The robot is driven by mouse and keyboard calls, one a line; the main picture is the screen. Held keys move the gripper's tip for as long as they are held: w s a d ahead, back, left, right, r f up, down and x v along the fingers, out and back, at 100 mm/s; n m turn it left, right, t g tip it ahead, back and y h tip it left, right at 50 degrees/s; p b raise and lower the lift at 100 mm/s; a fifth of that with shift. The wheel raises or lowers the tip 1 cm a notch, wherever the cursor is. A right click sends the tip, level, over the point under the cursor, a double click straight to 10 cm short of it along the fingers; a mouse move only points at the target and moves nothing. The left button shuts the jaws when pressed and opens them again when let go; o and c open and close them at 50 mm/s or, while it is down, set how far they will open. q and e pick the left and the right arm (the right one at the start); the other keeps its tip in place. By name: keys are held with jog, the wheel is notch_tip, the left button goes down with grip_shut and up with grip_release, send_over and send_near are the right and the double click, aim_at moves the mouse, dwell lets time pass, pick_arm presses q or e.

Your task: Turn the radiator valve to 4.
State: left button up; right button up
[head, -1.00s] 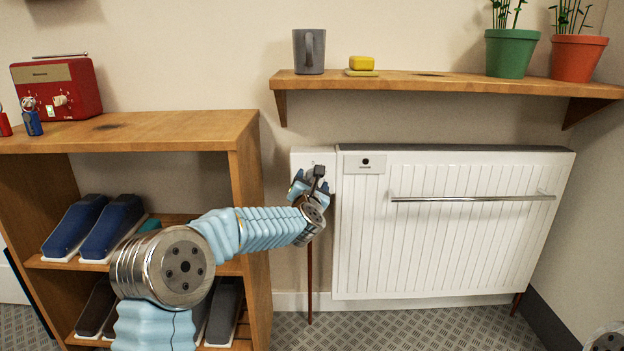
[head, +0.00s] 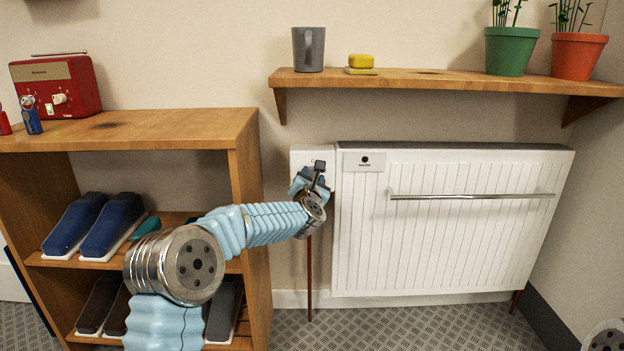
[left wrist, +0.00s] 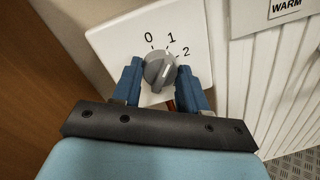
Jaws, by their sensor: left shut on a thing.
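The radiator valve is a grey round knob (left wrist: 159,71) on a white plate (left wrist: 112,42), seen in the left wrist view. The printed marks 0, 1 and 2 show around its upper right side; higher numbers are hidden by the knob and my gripper. I cannot tell for certain which mark the knob points at. My left gripper (left wrist: 160,68) has its blue fingers on either side of the knob, shut on it. In the head view my left gripper (head: 311,181) covers the knob in front of the plate (head: 312,153). My right gripper is not in view.
The white radiator (head: 455,240) with a chrome rail (head: 470,197) stands just right of the valve. A wooden shoe rack (head: 247,190) is close on the left. A wall shelf (head: 440,82) with a mug (head: 308,50) and plant pots hangs above.

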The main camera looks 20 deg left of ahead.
pick_arm(q)
jog(key=m+p, duration=0.1)
jog(key=m, duration=0.2)
jog(key=shift+d+r, duration=0.1)
jog(key=m+p, duration=0.1)
jog(key=m, duration=0.2)
jog(key=shift+m+g, duration=0.3)
jog(key=m+p, duration=0.2)
jog(key=m, duration=0.1)
jog(key=m+p, duration=0.2)
jog(key=shift+d+m+g+y, duration=0.1)
jog(key=shift+m+g+y, duration=0.2)
jog(key=shift+m+y, duration=0.1)
jog(key=shift+d+f+m+y+p, duration=0.1)
jog(key=shift+m+y+p, duration=0.15)
jog(key=shift+m+p, duration=1.75)
jog(key=shift+f+m+y+p, duration=0.2)
jog(key=shift+m+p, duration=0.75)
jog(key=shift+m, duration=1.95)
